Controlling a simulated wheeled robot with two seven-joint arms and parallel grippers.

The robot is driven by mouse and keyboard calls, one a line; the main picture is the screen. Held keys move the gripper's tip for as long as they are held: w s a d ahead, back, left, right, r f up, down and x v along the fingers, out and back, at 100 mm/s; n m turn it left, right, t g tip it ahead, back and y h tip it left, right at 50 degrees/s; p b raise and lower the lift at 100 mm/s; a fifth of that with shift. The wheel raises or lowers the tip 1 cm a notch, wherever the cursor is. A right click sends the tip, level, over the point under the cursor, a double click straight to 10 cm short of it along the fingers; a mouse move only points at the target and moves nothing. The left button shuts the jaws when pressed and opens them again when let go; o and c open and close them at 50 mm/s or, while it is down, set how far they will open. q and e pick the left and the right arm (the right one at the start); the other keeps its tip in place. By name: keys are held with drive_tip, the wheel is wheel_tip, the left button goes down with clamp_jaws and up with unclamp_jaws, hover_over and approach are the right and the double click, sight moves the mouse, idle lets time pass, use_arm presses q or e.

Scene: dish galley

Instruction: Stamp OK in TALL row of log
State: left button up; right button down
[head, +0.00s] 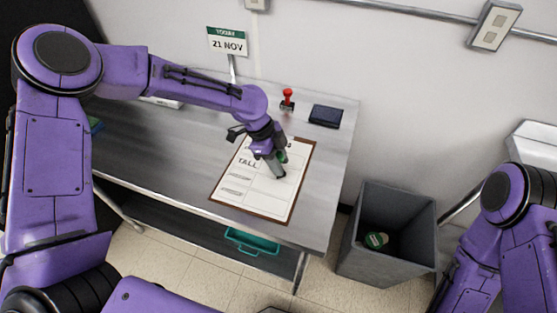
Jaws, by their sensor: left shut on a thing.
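The log (249,189) is a white sheet on a brown clipboard, lying on the metal table, with the word TALL at its left side. My left gripper (274,163) is over the log's upper right part, to the right of the word TALL. Whether the stamp touches the paper, I cannot tell. A red-handled stamp (288,98) stands upright behind the log. A dark blue ink pad (325,116) lies to its right. My right gripper is not in view.
A date sign (228,42) reading TODAY 21 NOV stands at the table's back. A grey bin (388,232) with a green-and-white item inside stands right of the table. A teal bin (251,242) sits on the lower shelf. The tabletop (165,160) left of the log is clear.

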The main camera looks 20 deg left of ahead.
use_arm(q)
drive_tip(key=shift+s, duration=0.1)
wheel_tip(320, 180, up, 7)
drive_tip(key=p, duration=0.7)
drive_tip(key=shift+f, duration=0.15)
idle(0.6)
